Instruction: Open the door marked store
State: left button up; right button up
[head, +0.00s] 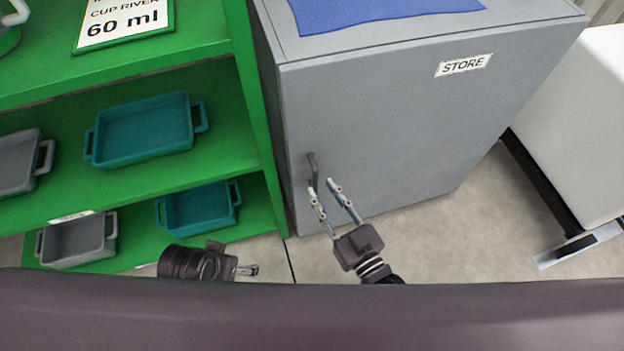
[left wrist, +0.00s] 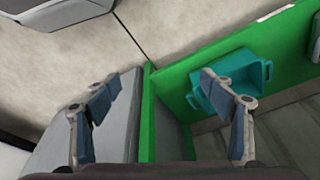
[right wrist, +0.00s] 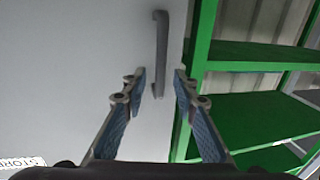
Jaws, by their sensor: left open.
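The grey cabinet door (head: 400,130) carries a STORE label (head: 463,65) near its top right and is shut. Its dark upright handle (head: 313,170) is at the door's left side. My right gripper (head: 328,184) is open at the handle's lower end. In the right wrist view the handle (right wrist: 162,45) runs down into the gap between the open fingers (right wrist: 160,80); whether they touch it I cannot tell. My left gripper (head: 248,270) is low in front of the green shelf, and its fingers (left wrist: 160,85) are apart and empty in the left wrist view.
A green shelf unit (head: 248,95) with teal and grey trays stands close on the left of the cabinet. A blue mat (head: 375,10) lies on the cabinet top. A white table or bench (head: 580,130) stands at the right, with bare floor (head: 480,220) before it.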

aim_at(316, 182)
pick_arm(q)
jog(key=shift+w+v, duration=0.2)
jog(key=shift+v, duration=1.1)
pick_arm(e)
jog(key=shift+x, duration=2.35)
pick_arm(q)
jog(key=shift+a, duration=0.1)
pick_arm(e)
jog(key=shift+c, duration=0.3)
grip_shut()
